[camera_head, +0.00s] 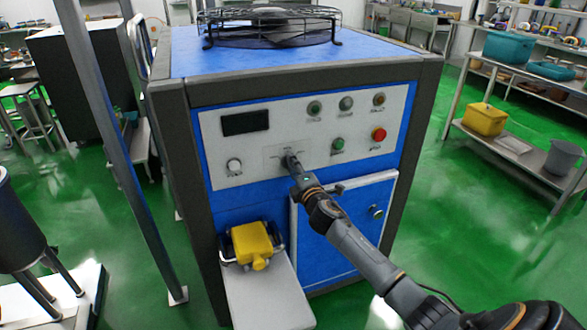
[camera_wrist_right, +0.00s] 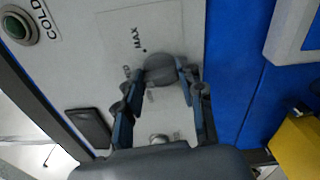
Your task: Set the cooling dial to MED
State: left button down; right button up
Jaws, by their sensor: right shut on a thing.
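The cooling dial (camera_wrist_right: 160,68) is a dark round knob on the light control panel (camera_head: 225,150). In the right wrist view it sits between the two fingers of my right gripper (camera_wrist_right: 157,88), which is shut on it. A MAX mark with a small dot shows beside the dial; the other marks are partly covered by the fingers. In the head view my right gripper (camera_head: 292,163) reaches the panel's lower middle and hides most of the dial. I cannot tell which mark the dial points to. My left gripper is not in view.
The blue machine (camera_head: 290,190) has a dark display (camera_head: 245,122), a white knob (camera_head: 234,166), several buttons and a red button (camera_head: 379,134). A yellow item (camera_head: 252,242) sits at its front above a grey ledge (camera_head: 265,295). A shelf with a yellow bin (camera_head: 485,119) stands right.

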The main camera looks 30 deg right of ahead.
jog(key=shift+f+m, duration=0.1)
jog(key=shift+m, duration=0.9)
jog(key=o, duration=1.2)
jog(key=shift+c, duration=0.2)
jog(key=shift+s, duration=0.1)
jog(key=v, duration=1.2)
